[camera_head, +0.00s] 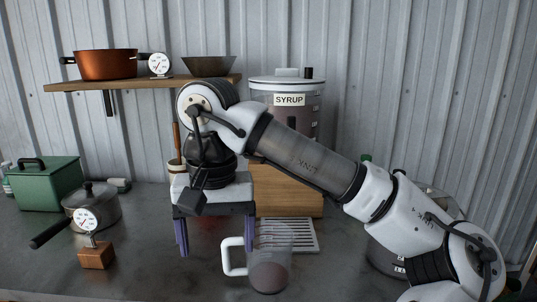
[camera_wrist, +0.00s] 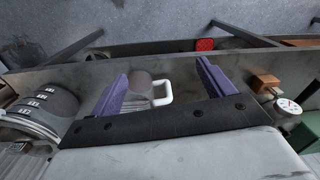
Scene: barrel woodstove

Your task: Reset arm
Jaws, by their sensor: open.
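My gripper (camera_head: 216,238) points down over the grey counter. Its two purple fingers are spread apart with nothing between them that I can see in the head view. In the wrist view my gripper (camera_wrist: 163,75) also shows its fingers wide apart, with a measuring jug's white handle showing in the gap beyond them. The jug (camera_head: 269,271), see-through with a white handle, stands on the counter just right of the fingers in the head view, and looks apart from them. My arm is bent across the scene from the lower right.
A syrup tank (camera_head: 305,92) on a wooden stand (camera_head: 287,193) is behind the arm. A white slatted grate (camera_head: 300,230) lies before it. A saucepan (camera_head: 95,207), a gauge on a wooden block (camera_head: 97,256) and a green box (camera_head: 45,186) are left. A shelf (camera_head: 130,85) holds a copper pot (camera_head: 106,65).

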